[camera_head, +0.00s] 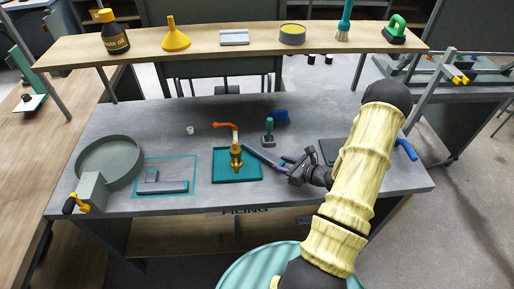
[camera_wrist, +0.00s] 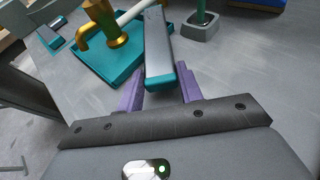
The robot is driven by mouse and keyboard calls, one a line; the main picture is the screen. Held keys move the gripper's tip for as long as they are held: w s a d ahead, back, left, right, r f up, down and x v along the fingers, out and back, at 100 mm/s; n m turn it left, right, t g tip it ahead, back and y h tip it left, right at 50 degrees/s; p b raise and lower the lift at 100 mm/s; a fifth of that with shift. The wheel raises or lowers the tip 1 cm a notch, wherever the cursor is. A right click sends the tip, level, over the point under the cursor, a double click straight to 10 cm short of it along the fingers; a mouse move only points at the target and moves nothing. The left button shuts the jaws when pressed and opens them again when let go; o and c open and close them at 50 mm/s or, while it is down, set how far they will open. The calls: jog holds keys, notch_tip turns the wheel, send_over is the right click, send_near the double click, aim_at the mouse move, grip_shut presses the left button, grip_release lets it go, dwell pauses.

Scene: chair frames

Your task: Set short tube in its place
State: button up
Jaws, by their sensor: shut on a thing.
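The short tube (camera_head: 259,155), as I take it, is a grey square bar with a teal end. My gripper (camera_head: 289,166) is shut on its near end at the right of the teal tray. In the wrist view the tube (camera_wrist: 160,48) runs up and away between the purple fingers (camera_wrist: 161,90), tilted slightly, close beside the teal tray. A teal-outlined area (camera_head: 180,163) lies on the bench at left. It holds a long grey bar (camera_head: 163,187) and a small upright-looking piece (camera_head: 151,175). Whether the tube touches the bench I cannot tell.
A brass tap-like fixture (camera_head: 236,155) with an orange handle stands on the teal tray (camera_head: 221,178), left of the tube. A green-handled tool on a grey base (camera_head: 268,138) stands behind. A round grey pan (camera_head: 110,160) and a vise-like block (camera_head: 91,190) are at far left.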

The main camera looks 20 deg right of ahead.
aim_at(266, 153)
jog(key=w+a, duration=0.1)
jog(key=w, duration=0.1)
jog(key=w+a+p, duration=0.1)
jog(key=w, duration=0.1)
jog(key=w+a, duration=0.1)
jog(key=w, duration=0.1)
jog(key=shift+w+a+r+p, duration=0.1)
jog(key=shift+w+p, duration=0.05)
jog(key=shift+p, duration=0.25)
jog(key=shift+w+a, duration=0.1)
jog(key=shift+w, duration=0.15)
jog(key=w, duration=0.1)
jog(key=w+a+p, duration=0.1)
jog(key=w+a, duration=0.1)
jog(key=shift+w, duration=0.25)
jog(key=shift+d+f+p, duration=0.1)
jog(key=shift+f+p, duration=0.3)
jog(key=shift+f, duration=0.1)
jog(key=shift+s+f, duration=0.1)
jog(key=shift+f, duration=0.25)
